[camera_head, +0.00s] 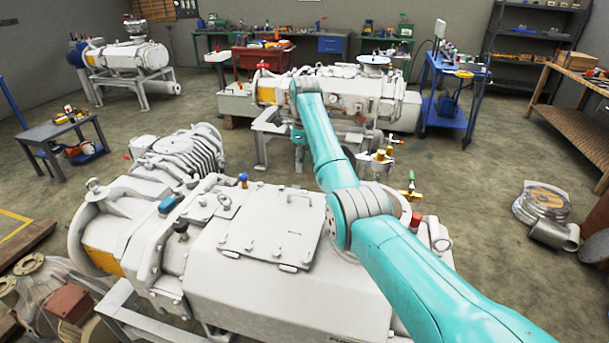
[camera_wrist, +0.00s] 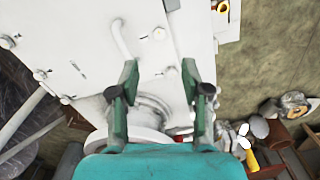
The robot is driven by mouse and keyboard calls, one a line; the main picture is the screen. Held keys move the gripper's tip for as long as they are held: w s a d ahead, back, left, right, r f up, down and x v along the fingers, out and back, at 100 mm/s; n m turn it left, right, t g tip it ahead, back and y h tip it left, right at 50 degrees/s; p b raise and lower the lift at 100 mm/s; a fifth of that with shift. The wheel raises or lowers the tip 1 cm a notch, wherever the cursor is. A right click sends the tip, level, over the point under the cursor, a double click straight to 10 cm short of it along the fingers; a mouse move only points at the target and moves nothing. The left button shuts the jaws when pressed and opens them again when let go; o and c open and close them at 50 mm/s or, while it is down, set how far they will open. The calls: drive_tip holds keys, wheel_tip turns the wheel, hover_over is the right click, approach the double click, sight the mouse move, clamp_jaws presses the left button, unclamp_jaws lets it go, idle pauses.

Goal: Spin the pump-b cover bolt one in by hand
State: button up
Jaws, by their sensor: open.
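My gripper (camera_wrist: 159,74) is open in the wrist view, with two green fingers apart and nothing held between them. Beyond the fingertips is a white cover plate (camera_wrist: 85,40) with a bent handle and several small bolt heads. I cannot tell which bolt is bolt one. In the head view my arm reaches over a near white pump (camera_head: 270,290) toward a middle white pump (camera_head: 375,95). The gripper itself is hidden there. No label shows which pump is pump-b.
A blue cart (camera_head: 447,122) stands right of the middle pump. A small grey table (camera_head: 62,130) is at the left. Workbenches line the back wall.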

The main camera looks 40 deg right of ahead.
wheel_tip(320, 180, up, 2)
drive_tip(key=shift+r, duration=0.2)
idle(0.5)
